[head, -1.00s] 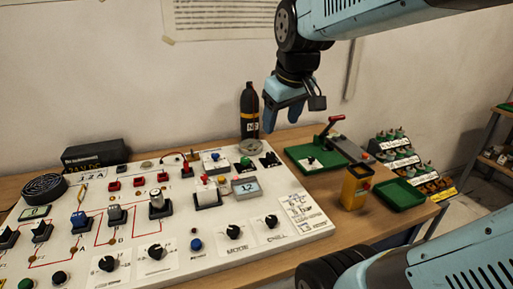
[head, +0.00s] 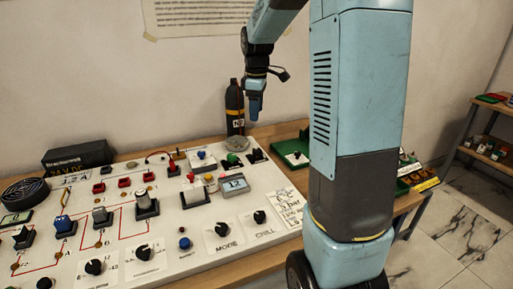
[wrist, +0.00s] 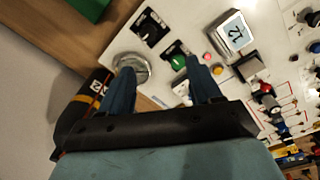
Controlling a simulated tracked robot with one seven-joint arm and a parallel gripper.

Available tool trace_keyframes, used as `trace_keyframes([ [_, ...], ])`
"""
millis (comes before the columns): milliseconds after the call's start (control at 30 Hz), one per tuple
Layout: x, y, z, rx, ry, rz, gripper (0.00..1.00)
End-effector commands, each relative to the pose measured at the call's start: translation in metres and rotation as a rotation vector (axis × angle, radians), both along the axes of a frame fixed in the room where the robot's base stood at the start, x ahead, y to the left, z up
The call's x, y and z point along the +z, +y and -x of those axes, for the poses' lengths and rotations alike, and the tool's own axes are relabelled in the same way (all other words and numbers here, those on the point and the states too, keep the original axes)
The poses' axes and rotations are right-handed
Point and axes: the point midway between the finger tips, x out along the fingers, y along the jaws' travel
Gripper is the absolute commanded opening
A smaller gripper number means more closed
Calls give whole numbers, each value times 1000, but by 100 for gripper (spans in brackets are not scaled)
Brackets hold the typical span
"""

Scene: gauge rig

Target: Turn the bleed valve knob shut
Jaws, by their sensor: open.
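A green knob (head: 233,158) sits at the back right of the white panel (head: 225,262), with a black knob (head: 257,156) to its right. I cannot read which one is labelled the bleed valve. In the wrist view the green knob (wrist: 177,60) shows between my fingers, nearer the right one, and the black knob (wrist: 149,27) lies beyond it. My gripper (head: 255,114) is open and empty, pointing down above the panel's back edge; it also shows in the wrist view (wrist: 160,68). It appears apart from both knobs.
A black N2 bottle (head: 235,108) stands close to my gripper; it also shows beside the left finger (wrist: 80,103). A silver round fitting (wrist: 130,66) is near the left fingertip. A small display (head: 234,184) stands in front. My arm hides part of the table's right side.

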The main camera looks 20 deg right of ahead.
Motion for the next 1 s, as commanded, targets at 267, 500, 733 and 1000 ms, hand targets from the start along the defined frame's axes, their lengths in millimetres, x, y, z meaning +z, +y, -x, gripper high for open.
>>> trace_keyframes([
  [267, -29, -15, -30, 111, 50, -8, 63],
  [500, -44, -16, -32, 123, 56, -9, 63],
  [733, -82, -16, -32, 122, 57, -9, 63],
  [1000, -129, -16, -31, 121, 57, -10, 63],
])
